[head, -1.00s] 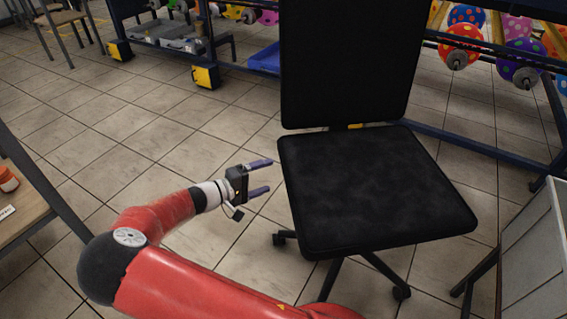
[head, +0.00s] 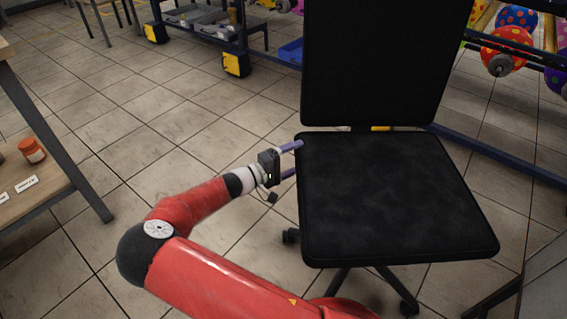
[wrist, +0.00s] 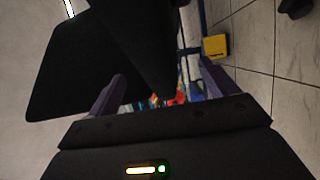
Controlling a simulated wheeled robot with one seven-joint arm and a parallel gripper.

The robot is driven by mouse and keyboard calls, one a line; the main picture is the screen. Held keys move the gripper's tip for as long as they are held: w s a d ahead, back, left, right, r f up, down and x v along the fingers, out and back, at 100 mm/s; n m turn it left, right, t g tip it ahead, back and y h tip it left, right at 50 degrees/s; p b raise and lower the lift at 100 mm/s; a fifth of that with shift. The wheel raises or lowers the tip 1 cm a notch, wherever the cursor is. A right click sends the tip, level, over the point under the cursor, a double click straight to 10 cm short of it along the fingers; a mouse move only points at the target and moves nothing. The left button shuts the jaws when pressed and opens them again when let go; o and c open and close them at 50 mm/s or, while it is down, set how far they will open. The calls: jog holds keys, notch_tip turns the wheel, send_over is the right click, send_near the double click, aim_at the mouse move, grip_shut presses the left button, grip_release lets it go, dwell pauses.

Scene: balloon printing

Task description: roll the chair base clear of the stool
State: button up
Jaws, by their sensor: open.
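The black office chair (head: 395,195) stands upright in front of me, its seat filling the right middle of the head view. Its dark star base with casters (head: 378,275) shows only partly below the seat. My gripper (head: 296,158) is open at the seat's left edge. Its upper finger overlaps the seat's back-left corner in the picture, and the lower finger's tip meets the seat's side edge. I cannot tell if they touch. In the wrist view the chair's black panels (wrist: 85,65) lie ahead of the open fingers. I cannot make out a stool for certain.
A dark leg (head: 492,298) and a grey panel (head: 545,285) stand close to the chair's right. A table (head: 40,205) with an orange jar (head: 32,150) is at left. A blue rack with balloons (head: 508,50) stands behind. The tiled floor at left is open.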

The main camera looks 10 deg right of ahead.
jog(key=shift+x, duration=1.9)
jog(key=shift+c, duration=0.3)
grip_shut()
